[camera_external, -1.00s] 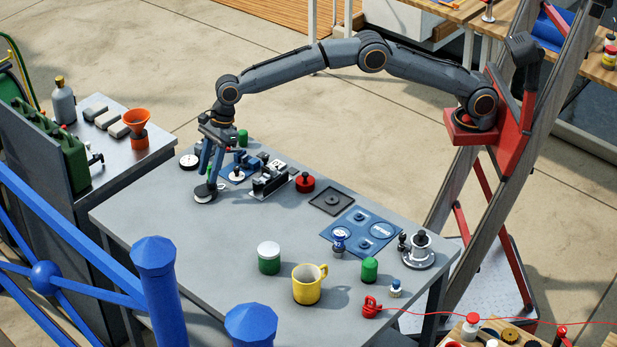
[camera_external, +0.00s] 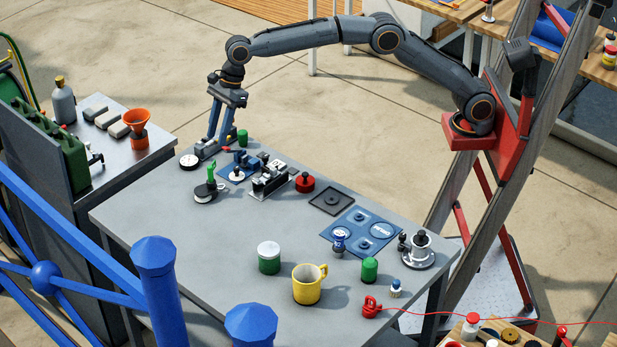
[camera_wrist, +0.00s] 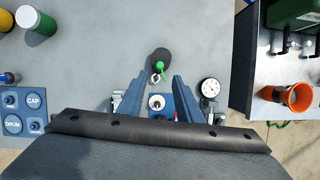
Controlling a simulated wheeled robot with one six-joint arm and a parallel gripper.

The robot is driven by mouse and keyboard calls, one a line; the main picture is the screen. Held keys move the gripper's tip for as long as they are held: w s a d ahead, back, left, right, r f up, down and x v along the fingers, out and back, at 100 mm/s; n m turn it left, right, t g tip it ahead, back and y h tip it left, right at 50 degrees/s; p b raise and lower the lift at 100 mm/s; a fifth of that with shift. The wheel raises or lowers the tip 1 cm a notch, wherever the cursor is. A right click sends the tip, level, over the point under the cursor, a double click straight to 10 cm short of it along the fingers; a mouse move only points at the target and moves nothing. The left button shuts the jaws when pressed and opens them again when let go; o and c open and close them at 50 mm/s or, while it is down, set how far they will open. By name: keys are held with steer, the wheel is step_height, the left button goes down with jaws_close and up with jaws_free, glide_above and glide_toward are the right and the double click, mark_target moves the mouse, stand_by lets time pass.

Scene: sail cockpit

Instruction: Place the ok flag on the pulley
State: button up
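The green ok flag (camera_external: 211,175) stands upright on what looks like the pulley (camera_external: 205,196), a dark round piece with a metal fitting, near the table's left side. In the wrist view the flag (camera_wrist: 160,66) sits over the dark disc (camera_wrist: 161,54), ahead of my fingertips. My gripper (camera_external: 216,140) is above the table, behind and higher than the flag, and clear of it. In the wrist view its two blue fingers (camera_wrist: 157,82) are spread apart with nothing held between them. The exact contact between flag and pulley is too small to tell.
A dial gauge (camera_wrist: 209,88) and a blue fixture (camera_external: 238,172) are close to my gripper. A metal clamp block (camera_external: 270,182), a red knob (camera_external: 305,182) and a blue tray (camera_external: 342,234) lie to the right. A yellow mug (camera_external: 307,287) stands in front.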

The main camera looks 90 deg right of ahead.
steer(key=s+d+f+n+g+h, duration=0.1)
steer(key=s+d+f+n, duration=0.4)
steer(key=s, duration=1.2)
steer(key=s+d+f+n+g, duration=0.1)
steer(key=s+d+f+n, duration=0.4)
steer(key=s+n, duration=0.8)
steer(key=s+d+f+n+g+h, duration=0.1)
steer(key=s+d+f+n, duration=0.5)
steer(key=s, duration=1.4)
step_height(320, 180, down, 2)
steer(key=n, duration=0.4)
steer(key=shift+s+f+h, duration=0.2)
steer(key=shift+s+h, duration=0.1)
